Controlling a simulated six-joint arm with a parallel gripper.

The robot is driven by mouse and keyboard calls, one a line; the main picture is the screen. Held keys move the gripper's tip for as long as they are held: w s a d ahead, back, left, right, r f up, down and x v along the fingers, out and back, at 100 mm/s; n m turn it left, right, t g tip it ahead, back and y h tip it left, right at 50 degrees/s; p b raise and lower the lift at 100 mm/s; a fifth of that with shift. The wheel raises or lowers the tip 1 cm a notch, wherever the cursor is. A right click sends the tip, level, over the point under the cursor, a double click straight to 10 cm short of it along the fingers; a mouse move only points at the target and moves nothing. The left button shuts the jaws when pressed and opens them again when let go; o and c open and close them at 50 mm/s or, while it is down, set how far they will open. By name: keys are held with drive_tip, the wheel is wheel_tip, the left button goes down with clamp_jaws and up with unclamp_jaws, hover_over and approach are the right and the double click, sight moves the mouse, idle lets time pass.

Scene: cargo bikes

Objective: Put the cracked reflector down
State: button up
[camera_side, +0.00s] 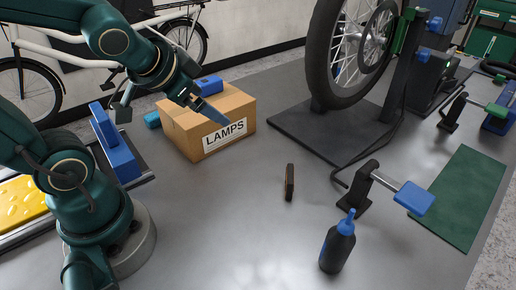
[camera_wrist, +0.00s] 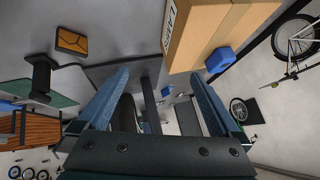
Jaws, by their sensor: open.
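The cracked reflector (camera_side: 289,182) is a small dark-edged orange piece on the grey bench, right of the box marked LAMPS. In the wrist view its orange face (camera_wrist: 72,40) shows with dark crack-like lines, at upper left, outside the jaws. My gripper (camera_side: 218,118) is in front of or over the LAMPS box in the side view, apart from the reflector. Its blue fingers (camera_wrist: 160,74) are spread with nothing between them in the wrist view. The side view does not show clearly how high the fingers are above the box.
The cardboard LAMPS box (camera_side: 182,122) has blue items at its top and back. A wheel stand (camera_side: 320,130) is behind the reflector. A dark bottle (camera_side: 338,246) and a blue-ended clamp (camera_side: 413,197) stand to the right, beside a green mat (camera_side: 462,200).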

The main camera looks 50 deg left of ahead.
drive_tip(key=s+d+g+h, duration=0.2)
drive_tip(key=s+d+h, duration=0.1)
drive_tip(key=s+d, duration=0.4)
drive_tip(key=shift+s+d+n, duration=0.2)
drive_tip(key=shift+s+n, duration=0.2)
drive_tip(key=shift+s, duration=0.1)
